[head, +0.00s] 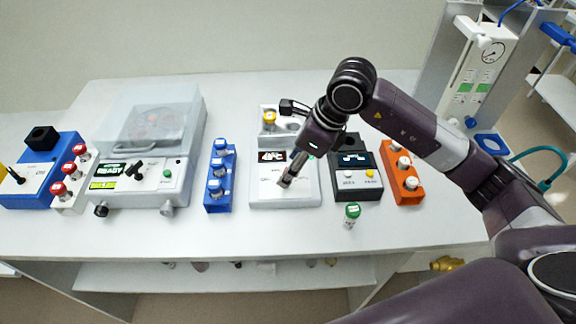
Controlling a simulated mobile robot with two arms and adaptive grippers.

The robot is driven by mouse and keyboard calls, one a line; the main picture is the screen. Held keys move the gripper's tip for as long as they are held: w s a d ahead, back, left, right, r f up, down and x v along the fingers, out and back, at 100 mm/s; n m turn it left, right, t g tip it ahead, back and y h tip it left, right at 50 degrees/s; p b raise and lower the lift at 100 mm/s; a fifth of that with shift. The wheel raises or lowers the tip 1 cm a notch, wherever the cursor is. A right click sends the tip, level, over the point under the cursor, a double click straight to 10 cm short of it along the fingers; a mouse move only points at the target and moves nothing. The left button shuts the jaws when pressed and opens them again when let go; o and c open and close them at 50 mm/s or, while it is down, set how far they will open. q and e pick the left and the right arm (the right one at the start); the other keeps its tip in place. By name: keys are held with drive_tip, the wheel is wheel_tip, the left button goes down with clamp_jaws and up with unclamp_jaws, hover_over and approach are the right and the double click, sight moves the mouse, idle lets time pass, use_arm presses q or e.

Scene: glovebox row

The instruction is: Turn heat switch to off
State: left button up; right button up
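A white instrument (309,194) with a small dark display (270,156) stands in the middle of the bench. My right gripper (286,181) reaches down over the front of this instrument, and its fingers look closed together with nothing visible between them. Its fingertips cover part of the front panel, and I cannot tell whether they touch it. I cannot make out a switch marked heat; it may be hidden behind the fingers. My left gripper is not in view.
A dark box (356,185) with a display and an orange vial rack (407,199) stand to the right. A green-capped vial (352,214) stands in front. A blue rack (219,207) and a lidded machine (185,165) are left. The bench front (260,236) is clear.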

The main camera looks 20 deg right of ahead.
drive_tip(key=shift+x, duration=1.15)
drive_tip(key=shift+c, duration=0.2)
drive_tip(key=c, duration=1.1)
drive_tip(key=shift+w, duration=0.1)
